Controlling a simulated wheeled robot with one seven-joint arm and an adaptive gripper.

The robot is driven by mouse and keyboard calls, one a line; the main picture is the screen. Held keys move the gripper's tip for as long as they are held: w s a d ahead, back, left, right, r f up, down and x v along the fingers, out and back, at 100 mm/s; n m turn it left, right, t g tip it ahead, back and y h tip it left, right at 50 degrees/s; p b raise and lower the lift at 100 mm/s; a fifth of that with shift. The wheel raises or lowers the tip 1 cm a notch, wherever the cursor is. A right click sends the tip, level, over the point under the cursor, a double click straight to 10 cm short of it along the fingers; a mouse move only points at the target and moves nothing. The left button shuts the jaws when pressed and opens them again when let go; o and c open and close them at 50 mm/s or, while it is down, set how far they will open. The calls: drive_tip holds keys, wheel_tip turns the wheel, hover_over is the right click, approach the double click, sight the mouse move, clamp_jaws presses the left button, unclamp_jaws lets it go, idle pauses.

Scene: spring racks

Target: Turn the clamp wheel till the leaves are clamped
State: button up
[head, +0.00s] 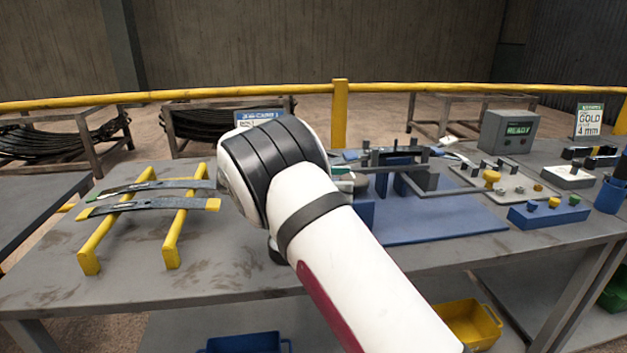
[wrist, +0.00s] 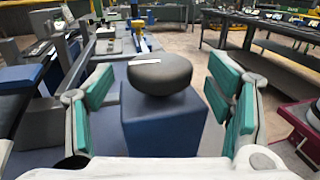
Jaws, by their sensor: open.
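The clamp wheel (wrist: 160,73) is a dark round knob with a short white mark, on top of a blue block (wrist: 163,125) in the wrist view. My gripper (wrist: 162,88) is open, one teal-padded finger on each side of the wheel, with a gap on both sides. The clamp fixture (head: 396,168) stands on a blue plate (head: 440,222). Whether leaves sit clamped in it is unclear. Two other leaves (head: 150,205) lie across yellow bars (head: 173,236).
The table's front left is bare. A yellow rail (head: 230,93) runs behind.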

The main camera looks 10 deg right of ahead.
drive_tip(key=v, duration=0.9)
idle(0.3)
drive_tip(key=s+d+r+n+t+h+p, duration=0.1)
drive_tip(key=d+r+n+t+h+p, duration=0.2)
drive_tip(key=t, duration=0.4)
drive_tip(key=s+d+r+n+t+h+p, duration=0.1)
drive_tip(key=s+r+n+t+h+p, duration=0.1)
drive_tip(key=r+t+p, duration=0.35)
drive_tip(key=s+d+f+n+t+y+p, duration=0.1)
drive_tip(key=s+f+n+t+y+p, duration=0.65)
drive_tip(key=s+n+y, duration=0.55)
drive_tip(key=w+d+m, duration=0.1)
drive_tip(key=w+d, duration=0.1)
drive_tip(key=w, duration=0.2)
drive_tip(key=w+d+y+b, duration=0.1)
drive_tip(key=w+d, duration=0.1)
drive_tip(key=w, duration=0.2)
drive_tip(key=w+d+m, duration=0.1)
drive_tip(key=w+d, duration=0.1)
drive_tip(key=w, duration=0.3)
drive_tip(key=shift+d+f+m+y+b, duration=0.2)
drive_tip(key=shift+f+m+y+b, duration=0.1)
drive_tip(key=shift+f+y+b, duration=0.1)
drive_tip(key=shift+s, duration=0.1)
drive_tip(key=shift+c, duration=0.4)
drive_tip(key=c, duration=1.1)
